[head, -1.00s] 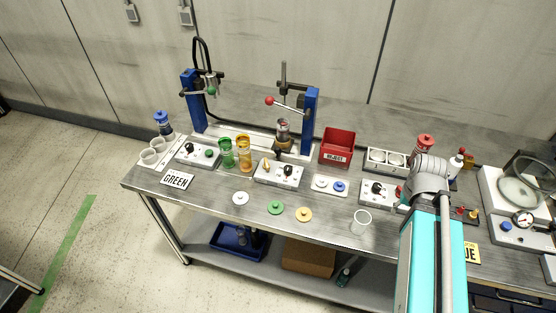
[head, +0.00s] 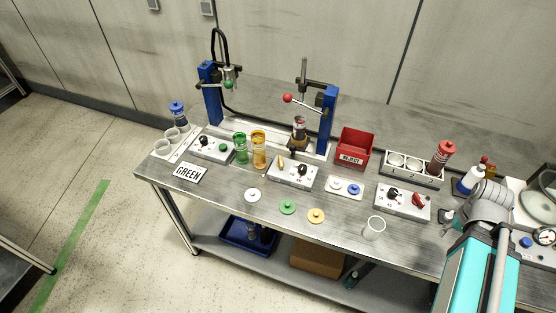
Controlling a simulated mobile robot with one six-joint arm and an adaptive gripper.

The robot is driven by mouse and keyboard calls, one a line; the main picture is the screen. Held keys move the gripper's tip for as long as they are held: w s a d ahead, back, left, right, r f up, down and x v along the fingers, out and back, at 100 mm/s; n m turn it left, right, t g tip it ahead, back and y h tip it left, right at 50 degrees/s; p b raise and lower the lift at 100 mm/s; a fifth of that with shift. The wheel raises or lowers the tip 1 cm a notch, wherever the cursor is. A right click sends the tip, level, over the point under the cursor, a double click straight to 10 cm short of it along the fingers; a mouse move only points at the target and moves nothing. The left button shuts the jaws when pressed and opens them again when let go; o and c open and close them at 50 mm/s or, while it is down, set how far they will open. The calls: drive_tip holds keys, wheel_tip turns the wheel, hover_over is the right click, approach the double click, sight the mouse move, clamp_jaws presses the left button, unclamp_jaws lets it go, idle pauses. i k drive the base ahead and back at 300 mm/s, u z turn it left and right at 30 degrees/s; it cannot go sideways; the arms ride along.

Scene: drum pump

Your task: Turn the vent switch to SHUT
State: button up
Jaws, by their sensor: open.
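Several grey boxes with switches stand on the bench; their labels are too small to read, so I cannot tell which switch is the vent switch or its setting. The right box (head: 402,214) has a black knob (head: 393,193) and a red knob (head: 418,200). The middle box (head: 291,179) has a black knob (head: 302,169) and a brass-coloured lever (head: 281,162).
A clear cup (head: 374,228) stands at the front edge. Blue posts (head: 328,118) rise at the back.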

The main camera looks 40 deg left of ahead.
sight(280, 163)
drive_tip(key=u, duration=0.05)
drive_tip(key=k, duration=1.3)
drive_tip(key=u, duration=1.05)
drive_tip(key=i, duration=1)
drive_tip(key=z, duration=0.05)
